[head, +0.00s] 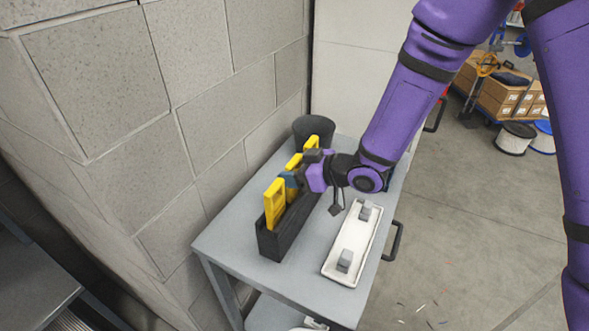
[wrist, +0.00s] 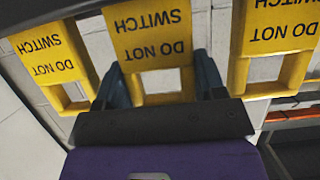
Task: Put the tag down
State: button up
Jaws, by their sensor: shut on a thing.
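My gripper (head: 290,180) is above the middle of a long black rack (head: 284,228) on the grey cart. It is shut on the middle yellow tag (head: 293,161), with one finger at each side edge, as the wrist view shows (wrist: 160,84). The held tag (wrist: 150,32) reads "DO NOT SWITCH", upside down in that view. A second yellow tag (head: 274,203) stands in the near end of the rack and a third (head: 312,142) towards the far end. The gripper hides the held tag's lower part in the head view, so I cannot tell if it sits in the rack.
A white tray (head: 347,246) with two grey blocks (head: 344,261) lies right of the rack. A dark round bin (head: 312,128) stands at the cart's far end. A block wall (head: 190,150) runs close along the left. Open floor (head: 450,220) lies to the right.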

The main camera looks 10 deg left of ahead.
jog(key=o, duration=0.9)
jog(key=shift+d+r, duration=0.2)
jog(key=shift+d, duration=0.05)
jog(key=v, duration=1.1)
jog(key=shift+s+d, duration=0.15)
jog(key=shift+d, duration=0.05)
jog(key=shift+r, duration=0.1)
